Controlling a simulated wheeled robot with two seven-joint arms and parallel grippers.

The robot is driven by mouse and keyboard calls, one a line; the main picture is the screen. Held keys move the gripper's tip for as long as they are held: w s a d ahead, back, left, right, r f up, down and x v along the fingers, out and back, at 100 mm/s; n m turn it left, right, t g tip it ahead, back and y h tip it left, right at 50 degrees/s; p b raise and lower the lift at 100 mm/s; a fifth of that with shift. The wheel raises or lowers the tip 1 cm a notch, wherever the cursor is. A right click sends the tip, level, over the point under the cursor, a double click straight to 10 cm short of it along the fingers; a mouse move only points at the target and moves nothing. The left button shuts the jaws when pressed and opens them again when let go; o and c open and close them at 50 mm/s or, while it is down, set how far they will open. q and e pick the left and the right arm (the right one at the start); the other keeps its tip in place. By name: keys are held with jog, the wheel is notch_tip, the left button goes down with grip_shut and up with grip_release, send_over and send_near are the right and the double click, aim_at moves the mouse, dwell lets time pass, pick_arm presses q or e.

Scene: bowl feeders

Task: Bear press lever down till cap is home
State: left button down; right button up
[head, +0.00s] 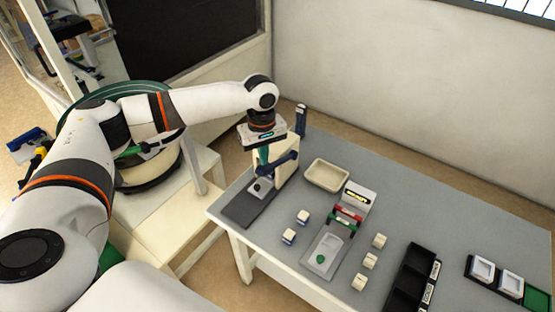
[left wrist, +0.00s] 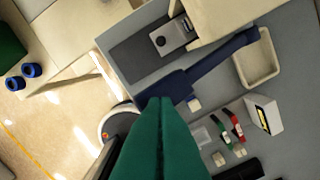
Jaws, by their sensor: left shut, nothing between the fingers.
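The beige press (head: 288,172) stands at the left end of the grey table, on a dark base plate (head: 243,212). Its blue lever (head: 283,163) reaches out from the press; in the left wrist view the lever (left wrist: 215,62) runs down-left to a wide end. A light metal nest (head: 260,187) with a dark round part in it sits under the press; it also shows in the left wrist view (left wrist: 172,35). My left gripper (head: 263,158) has its green fingers together and empty, with its tips (left wrist: 160,101) at the lever's wide end. I cannot tell whether they touch it. My right gripper is out of view.
A beige tray (head: 326,175) lies right of the press. Small blue-and-white blocks (head: 289,236), a grey fixture (head: 324,254), cream blocks (head: 370,261) and a black bin (head: 409,280) stand further along. The table's back right is clear.

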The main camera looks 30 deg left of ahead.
pick_arm(q)
jog(key=shift+f, duration=0.1)
jog(key=shift+f, duration=1.9)
